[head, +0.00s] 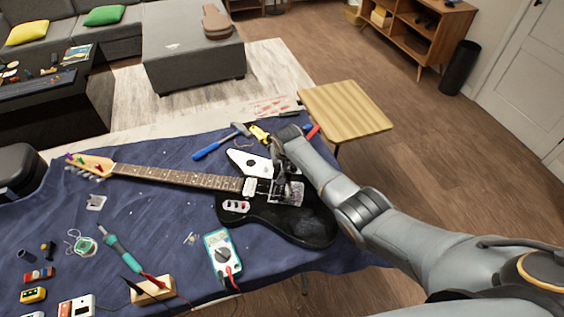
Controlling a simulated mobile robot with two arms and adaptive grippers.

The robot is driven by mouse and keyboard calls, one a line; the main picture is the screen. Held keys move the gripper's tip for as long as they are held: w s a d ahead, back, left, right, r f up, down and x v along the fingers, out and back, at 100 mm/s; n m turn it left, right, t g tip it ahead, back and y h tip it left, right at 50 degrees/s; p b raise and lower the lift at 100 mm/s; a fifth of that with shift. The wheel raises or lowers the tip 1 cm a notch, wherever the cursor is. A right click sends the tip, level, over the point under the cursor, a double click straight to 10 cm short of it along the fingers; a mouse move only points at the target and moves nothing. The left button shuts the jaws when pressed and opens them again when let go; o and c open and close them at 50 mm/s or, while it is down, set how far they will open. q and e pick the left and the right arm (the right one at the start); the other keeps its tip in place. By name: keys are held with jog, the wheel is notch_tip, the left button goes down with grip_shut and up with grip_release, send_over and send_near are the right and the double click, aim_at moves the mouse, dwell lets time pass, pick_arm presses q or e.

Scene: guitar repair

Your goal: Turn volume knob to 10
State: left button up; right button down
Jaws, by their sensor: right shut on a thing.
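A black electric guitar (305,226) with a white pickguard (248,164) lies on the blue cloth, its neck (178,177) pointing left to a wooden headstock. My right gripper (277,188) reaches down over the guitar body, beside the pickguard and near the bridge. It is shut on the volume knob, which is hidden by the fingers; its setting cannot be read. My left gripper is not in view.
A wooden stool (345,108) stands behind the table's right end.

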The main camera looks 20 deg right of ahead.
dwell(0.3)
jog(key=c, duration=1.2)
grip_release()
jog(key=shift+v, duration=4)
jog(key=shift+a, duration=0.15)
